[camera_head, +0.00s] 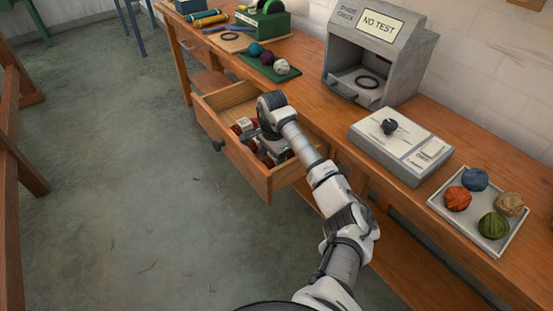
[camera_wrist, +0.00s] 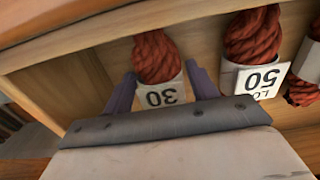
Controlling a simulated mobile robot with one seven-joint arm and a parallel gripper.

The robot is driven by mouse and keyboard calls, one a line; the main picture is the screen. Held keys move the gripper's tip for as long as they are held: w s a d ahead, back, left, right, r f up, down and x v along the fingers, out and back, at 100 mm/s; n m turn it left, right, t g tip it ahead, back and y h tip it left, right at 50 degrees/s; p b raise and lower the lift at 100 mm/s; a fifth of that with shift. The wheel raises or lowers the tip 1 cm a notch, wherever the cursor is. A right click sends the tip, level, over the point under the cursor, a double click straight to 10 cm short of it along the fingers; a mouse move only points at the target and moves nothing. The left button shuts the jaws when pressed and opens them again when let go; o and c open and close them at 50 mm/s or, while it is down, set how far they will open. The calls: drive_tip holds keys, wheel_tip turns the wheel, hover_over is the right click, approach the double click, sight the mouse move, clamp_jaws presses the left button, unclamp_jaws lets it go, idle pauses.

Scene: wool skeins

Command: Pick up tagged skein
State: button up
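Dark red skeins of twisted wool with white paper tags lie in the open wooden drawer (camera_head: 240,155). In the wrist view the skein tagged 30 (camera_wrist: 154,52) is between the two fingers of my gripper (camera_wrist: 159,72). The fingers are spread, one on each side of the tag, with a slim gap visible; I see no firm contact. A skein tagged 50 (camera_wrist: 252,38) lies to its right, and another tagged skein (camera_wrist: 302,92) shows partly at the right edge. In the head view my arm reaches into the drawer, and my gripper hides some skeins.
The drawer walls stand close around my gripper. On the bench are a grey NO TEST booth (camera_head: 376,55), a scale-like box (camera_head: 400,143), a tray (camera_head: 452,220) of wool balls, and a green mat (camera_head: 257,68) with more balls.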

drive_tip(key=c, duration=0.7)
drive_tip(key=shift+r, duration=0.1)
wheel_tip(320, 180, up, 20)
drive_tip(key=b, duration=0.1)
drive_tip(key=shift+b, duration=0.4)
